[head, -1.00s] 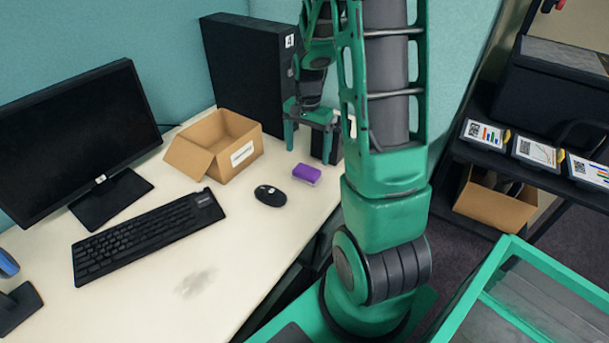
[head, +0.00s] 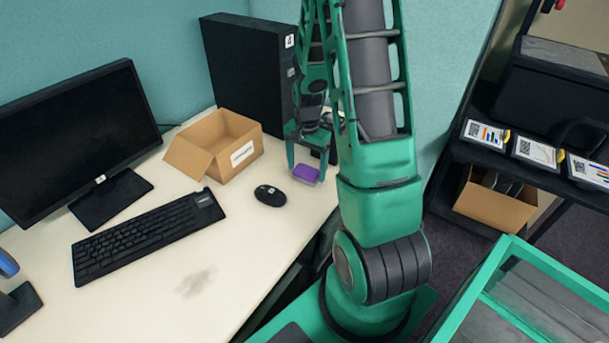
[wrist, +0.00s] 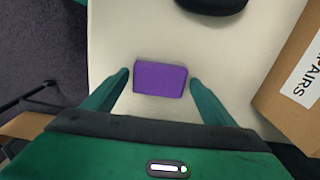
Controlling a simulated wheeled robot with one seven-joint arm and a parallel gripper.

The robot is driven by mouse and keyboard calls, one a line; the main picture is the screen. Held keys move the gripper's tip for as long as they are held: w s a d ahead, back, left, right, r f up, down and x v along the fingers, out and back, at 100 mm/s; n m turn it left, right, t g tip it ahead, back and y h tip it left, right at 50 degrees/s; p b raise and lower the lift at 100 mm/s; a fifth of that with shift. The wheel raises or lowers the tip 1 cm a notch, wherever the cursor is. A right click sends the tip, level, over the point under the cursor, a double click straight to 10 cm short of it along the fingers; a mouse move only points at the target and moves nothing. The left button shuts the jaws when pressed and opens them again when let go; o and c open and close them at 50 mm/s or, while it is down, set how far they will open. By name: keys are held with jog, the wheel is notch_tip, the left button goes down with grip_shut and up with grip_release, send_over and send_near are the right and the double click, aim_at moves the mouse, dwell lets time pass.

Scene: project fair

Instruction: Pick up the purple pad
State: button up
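The purple pad (head: 306,173) lies flat on the white desk, right of the cardboard box and the mouse. In the wrist view the pad (wrist: 160,78) lies between the two fingertips, with a small gap at each side. My gripper (head: 306,174) points down at the pad, its green fingers on either side of it. In the wrist view my gripper (wrist: 160,80) is open and holds nothing. The height of the fingertips above the desk is hard to tell.
An open cardboard box (head: 243,153) stands left of the pad. A black mouse (head: 269,195) lies to the front left, with a keyboard (head: 148,236) beyond it. A black computer tower (head: 247,75) stands behind. The front of the desk (head: 150,305) is mostly clear.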

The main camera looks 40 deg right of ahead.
aim_at(306, 170)
jog(key=c, duration=0.8)
jog(key=shift+o, duration=0.2)
jog(key=shift+r, duration=0.1)
jog(key=shift+r, duration=0.6)
notch_tip(306, 170, up, 3)
jog(key=shift+f, duration=0.1)
jog(key=s+a+r, duration=0.1)
jog(key=a+r, duration=0.5)
jog(key=a, duration=0.5)
jog(key=shift+s+a+r, duration=0.25)
jog(key=shift+s+r, duration=0.15)
